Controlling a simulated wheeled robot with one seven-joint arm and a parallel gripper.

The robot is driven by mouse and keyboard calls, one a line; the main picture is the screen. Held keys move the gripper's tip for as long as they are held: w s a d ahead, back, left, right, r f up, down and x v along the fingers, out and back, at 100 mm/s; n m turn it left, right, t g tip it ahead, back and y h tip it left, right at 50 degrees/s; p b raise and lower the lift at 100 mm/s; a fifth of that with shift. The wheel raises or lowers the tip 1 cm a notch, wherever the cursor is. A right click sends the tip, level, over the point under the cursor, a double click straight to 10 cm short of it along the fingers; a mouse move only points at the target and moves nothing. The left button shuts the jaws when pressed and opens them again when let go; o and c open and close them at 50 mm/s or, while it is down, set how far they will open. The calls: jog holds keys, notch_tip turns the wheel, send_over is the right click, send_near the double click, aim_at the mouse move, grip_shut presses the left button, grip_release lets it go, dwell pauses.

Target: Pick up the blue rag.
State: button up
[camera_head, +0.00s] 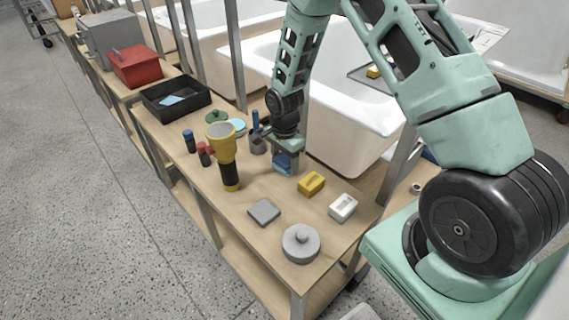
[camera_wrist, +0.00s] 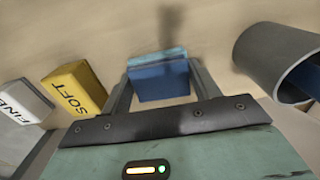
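The blue rag (camera_head: 287,163) is a small, thick blue piece at the tip of my gripper (camera_head: 286,160), low over the wooden bench near the tub. In the wrist view the blue rag (camera_wrist: 160,80) fills the space between the two finger tips (camera_wrist: 160,85), with a lighter blue strip along its far edge. The fingers lie close against both of its sides, so my gripper looks shut on it. Whether its underside touches the bench is hidden.
A yellow block (camera_head: 311,184) and a white block (camera_head: 343,207) lie right of the gripper. A grey cup (camera_head: 257,145) stands close on its left. A yellow-and-black torch (camera_head: 226,160), grey pad (camera_head: 264,212) and grey lidded disc (camera_head: 301,243) occupy the bench. White tubs (camera_head: 345,130) stand behind.

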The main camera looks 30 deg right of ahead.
aim_at(285, 159)
jog(key=shift+c, duration=1.3)
jog(key=shift+r, duration=0.1)
notch_tip(285, 159, up, 10)
jog(key=shift+f, duration=0.1)
jog(key=o, duration=0.3)
jog(key=shift+c, duration=0.6)
